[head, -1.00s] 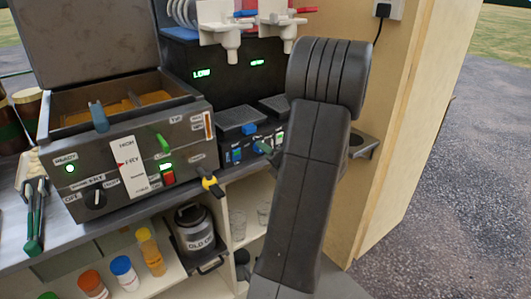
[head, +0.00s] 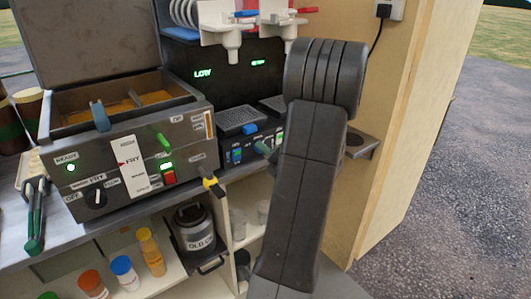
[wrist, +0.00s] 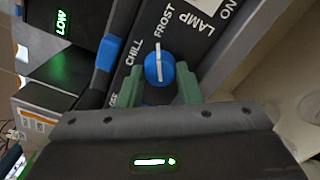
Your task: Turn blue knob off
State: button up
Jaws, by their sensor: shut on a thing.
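The blue knob (wrist: 160,68) sits on a dark panel in the wrist view, with a white pointer line across its face. The line points up in the picture, towards the FROST label. CHILL is printed to its left, and a label further left, partly hidden, seems to read OFF. My gripper (wrist: 158,78) has green fingers on both sides of the knob and is shut on it. In the head view my dark arm hides the knob and most of the gripper; only a green fingertip shows beside the machine front.
LAMP and ON labels (wrist: 208,15) lie right of the knob. A blue lever (wrist: 106,52) stands close on the left. In the head view, the fryer (head: 135,150) with its yellow-black tap is left of my arm, and a wooden wall (head: 395,130) is right.

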jog(key=shift+f, duration=0.1)
jog(key=n+b, duration=2.1)
jog(key=n, duration=0.2)
jog(key=shift+b, duration=0.4)
jog(key=shift+n, duration=0.4)
jog(key=o, duration=1)
jog(key=shift+c, duration=0.2)
